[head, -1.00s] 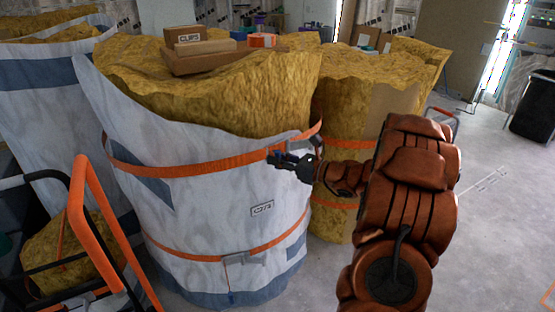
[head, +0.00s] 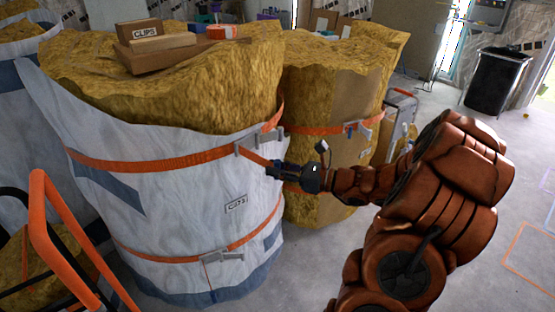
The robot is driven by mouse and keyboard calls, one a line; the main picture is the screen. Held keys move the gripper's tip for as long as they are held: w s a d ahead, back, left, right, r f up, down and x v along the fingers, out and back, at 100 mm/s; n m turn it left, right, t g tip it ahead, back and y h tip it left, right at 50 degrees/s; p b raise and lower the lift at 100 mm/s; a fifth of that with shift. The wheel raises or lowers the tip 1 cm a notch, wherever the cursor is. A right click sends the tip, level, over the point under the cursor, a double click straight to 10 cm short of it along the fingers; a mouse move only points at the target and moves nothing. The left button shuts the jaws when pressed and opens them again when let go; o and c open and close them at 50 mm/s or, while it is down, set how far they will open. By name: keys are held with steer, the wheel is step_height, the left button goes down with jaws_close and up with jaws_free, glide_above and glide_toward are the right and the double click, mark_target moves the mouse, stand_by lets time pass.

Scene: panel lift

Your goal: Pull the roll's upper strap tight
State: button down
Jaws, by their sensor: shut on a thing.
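The front insulation roll (head: 180,205) stands upright in a white wrapper, with yellow wool showing at its top. Its orange upper strap (head: 150,166) runs around it below the wrapper's top edge. A grey buckle (head: 241,148) sits on this strap at the roll's right side. A short orange strap tail (head: 256,158) runs from the buckle down and right to my gripper. My gripper (head: 275,170) is shut on the tail's end, just right of the roll's face. The exact grip is small and dark.
A lower strap (head: 165,258) with its own buckle (head: 217,256) circles the same roll. Boxes (head: 150,45) lie on top. A second strapped roll (head: 320,195) stands close behind my gripper. An orange-railed cart (head: 62,240) is at front left.

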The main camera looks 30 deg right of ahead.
steer(key=shift+s+f, duration=0.1)
steer(key=shift+s, duration=0.1)
steer(key=c, duration=1.1)
jaws_free()
steer(key=shift+d, duration=0.1)
steer(key=v, duration=1.2)
